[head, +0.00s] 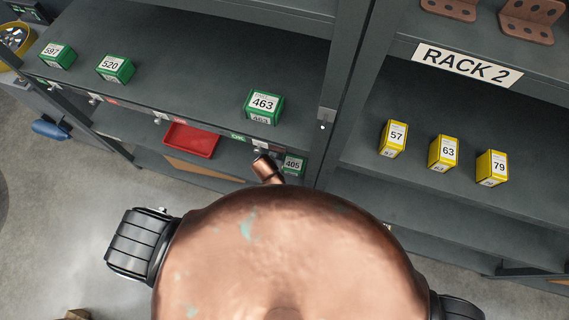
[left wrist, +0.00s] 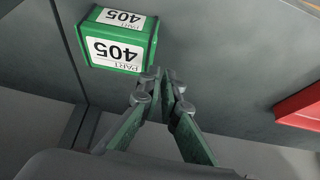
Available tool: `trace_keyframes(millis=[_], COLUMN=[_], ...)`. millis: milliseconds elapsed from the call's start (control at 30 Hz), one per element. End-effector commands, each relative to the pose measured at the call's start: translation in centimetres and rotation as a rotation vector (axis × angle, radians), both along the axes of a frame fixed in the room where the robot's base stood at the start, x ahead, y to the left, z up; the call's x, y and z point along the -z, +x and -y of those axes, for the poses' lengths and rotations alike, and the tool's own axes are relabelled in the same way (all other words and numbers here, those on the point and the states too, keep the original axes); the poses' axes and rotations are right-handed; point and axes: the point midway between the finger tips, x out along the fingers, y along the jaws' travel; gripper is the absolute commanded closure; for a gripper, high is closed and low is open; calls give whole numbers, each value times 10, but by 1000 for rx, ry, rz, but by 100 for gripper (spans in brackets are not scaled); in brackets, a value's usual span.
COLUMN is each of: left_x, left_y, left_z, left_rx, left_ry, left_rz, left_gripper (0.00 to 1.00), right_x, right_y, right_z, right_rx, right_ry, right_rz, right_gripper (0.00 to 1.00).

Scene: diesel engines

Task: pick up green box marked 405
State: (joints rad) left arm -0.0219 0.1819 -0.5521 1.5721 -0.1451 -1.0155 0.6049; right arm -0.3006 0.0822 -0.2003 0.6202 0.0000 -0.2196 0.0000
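The green box marked 405 (head: 293,165) stands on the lower shelf at the left rack, near its right end, partly hidden behind the copper part in front. In the left wrist view the box (left wrist: 118,43) shows upside down at the upper left, its white label facing the camera. My left gripper (left wrist: 163,76) has its two fingers brought together at the tips, with nothing seen between them. The tips appear just beside the box's lower right corner in that view; I cannot tell whether they touch it. My right gripper is not in view.
A red tray (head: 191,140) lies left of the box on the lower shelf; it also shows in the left wrist view (left wrist: 302,112). Green boxes 597 (head: 57,55), 520 (head: 115,69) and 463 (head: 263,106) stand on the shelf above. Yellow boxes (head: 443,152) stand on the right rack.

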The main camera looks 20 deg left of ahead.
Motion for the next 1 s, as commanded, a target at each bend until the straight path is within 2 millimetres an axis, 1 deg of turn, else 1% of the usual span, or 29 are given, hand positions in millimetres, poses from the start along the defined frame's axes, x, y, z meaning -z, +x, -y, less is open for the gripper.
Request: trace_keyframes(millis=[33, 100, 200, 300, 400, 500, 700, 1000], left_x=[-15, -28, -37, -47, -54, -58, -64, -64], left_y=[-2, -7, -14, -19, -23, -28, -29, -29], left_z=[-10, -24, -47, -66, -81, -91, -100, -101], left_rx=[-1, -1, 0, 1, 0, 2, 2, 2], left_ry=[-2, -1, 0, -1, -1, 0, 0, -2], left_rz=[5, 5, 6, 7, 8, 5, 8, 9], left_gripper=[100, 100, 100, 100, 100, 100, 100, 99], right_x=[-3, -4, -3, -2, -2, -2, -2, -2], right_y=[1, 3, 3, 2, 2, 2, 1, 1], right_z=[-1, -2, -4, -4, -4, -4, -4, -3], right_rx=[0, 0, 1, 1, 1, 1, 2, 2], right_ry=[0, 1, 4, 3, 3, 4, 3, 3], right_rz=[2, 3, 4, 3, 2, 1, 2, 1], right_gripper=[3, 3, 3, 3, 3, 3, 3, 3])
